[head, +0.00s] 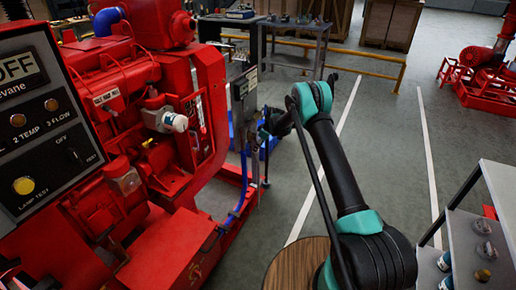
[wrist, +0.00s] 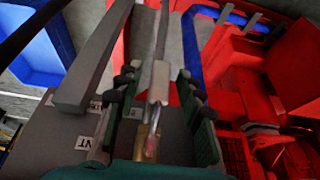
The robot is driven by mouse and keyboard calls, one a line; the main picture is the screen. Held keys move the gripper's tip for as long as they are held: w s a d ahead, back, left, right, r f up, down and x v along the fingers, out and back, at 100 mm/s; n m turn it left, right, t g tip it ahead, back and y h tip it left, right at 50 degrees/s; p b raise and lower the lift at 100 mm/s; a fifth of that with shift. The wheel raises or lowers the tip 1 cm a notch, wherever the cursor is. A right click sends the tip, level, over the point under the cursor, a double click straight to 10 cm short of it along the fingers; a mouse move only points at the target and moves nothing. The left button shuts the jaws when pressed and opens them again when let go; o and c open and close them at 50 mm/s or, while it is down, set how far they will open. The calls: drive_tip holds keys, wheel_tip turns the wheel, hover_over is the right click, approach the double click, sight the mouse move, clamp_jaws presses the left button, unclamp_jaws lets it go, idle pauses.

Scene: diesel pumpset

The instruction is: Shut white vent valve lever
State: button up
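In the wrist view, a white lever (wrist: 159,80) stands between the fingers of my gripper (wrist: 160,92). A brass-coloured fitting (wrist: 149,133) shows just below it. The fingers are apart, with a gap on each side of the lever, and look open. A label ending in "NT" (wrist: 83,142) is on the grey panel (wrist: 58,128) to the left. In the head view, my gripper (head: 268,128) is at the grey upright panel (head: 243,98) beside the red engine. The lever is too small or hidden to make out there.
The red engine (head: 175,85) and a black control panel (head: 40,115) fill the left of the head view. Blue pipe (head: 236,212) runs low along the red frame. A grey bench (head: 500,190) stands at right. Grey floor (head: 390,130) is clear between them.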

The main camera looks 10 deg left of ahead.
clamp_jaws()
idle(0.3)
